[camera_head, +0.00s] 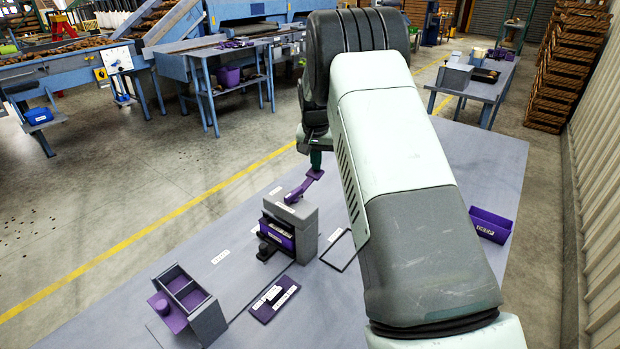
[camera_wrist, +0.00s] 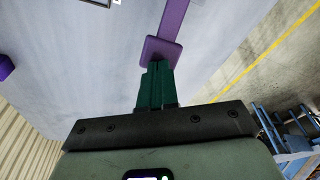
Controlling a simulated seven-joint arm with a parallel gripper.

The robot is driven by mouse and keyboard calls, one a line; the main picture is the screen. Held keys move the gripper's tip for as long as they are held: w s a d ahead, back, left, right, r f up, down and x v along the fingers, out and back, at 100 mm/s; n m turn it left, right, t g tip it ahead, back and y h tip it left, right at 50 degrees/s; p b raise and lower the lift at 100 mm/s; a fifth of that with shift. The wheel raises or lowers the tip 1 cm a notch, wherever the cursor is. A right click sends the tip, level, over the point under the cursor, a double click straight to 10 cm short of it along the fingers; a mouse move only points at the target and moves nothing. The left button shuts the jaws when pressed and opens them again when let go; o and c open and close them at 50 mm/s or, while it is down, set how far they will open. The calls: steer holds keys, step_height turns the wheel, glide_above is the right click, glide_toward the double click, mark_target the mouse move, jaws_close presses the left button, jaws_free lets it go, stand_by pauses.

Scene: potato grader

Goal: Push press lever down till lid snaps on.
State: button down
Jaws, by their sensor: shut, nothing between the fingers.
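The grey press (camera_head: 302,232) stands on the table, with a purple box (camera_head: 277,236) in its opening. Its purple lever (camera_head: 300,188) slants up from the press top toward the back right. The lever also shows in the wrist view (camera_wrist: 174,18), ending in a square pad. My gripper (camera_head: 316,160) is at the lever's pad end; its green fingertips (camera_wrist: 158,66) are shut and empty. They overlap the pad's edge in the wrist view; I cannot tell whether they touch it. The lid's seating on the box is too small to make out.
A flat purple piece with white labels (camera_head: 262,312) lies in front of the press. A labelled purple bin (camera_head: 491,222) is at the right. The table behind the press is clear.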

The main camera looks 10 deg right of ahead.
steer(key=shift+w+v, duration=0.2)
steer(key=shift+v, duration=0.8)
steer(key=shift+w+v, duration=0.2)
steer(key=shift+v, duration=0.8)
steer(key=shift+w+v, duration=0.2)
steer(key=shift+v, duration=0.8)
steer(key=shift+d+r, duration=0.15)
steer(key=shift+r, duration=0.05)
steer(key=s+r+n+t, duration=0.1)
steer(key=s+r, duration=1.7)
steer(key=r, duration=0.1)
steer(key=s+f+n+t, duration=0.1)
steer(key=s+n+t, duration=0.1)
steer(key=s, duration=2.4)
steer(key=shift+s+y, duration=0.3)
steer(key=shift+s, duration=0.05)
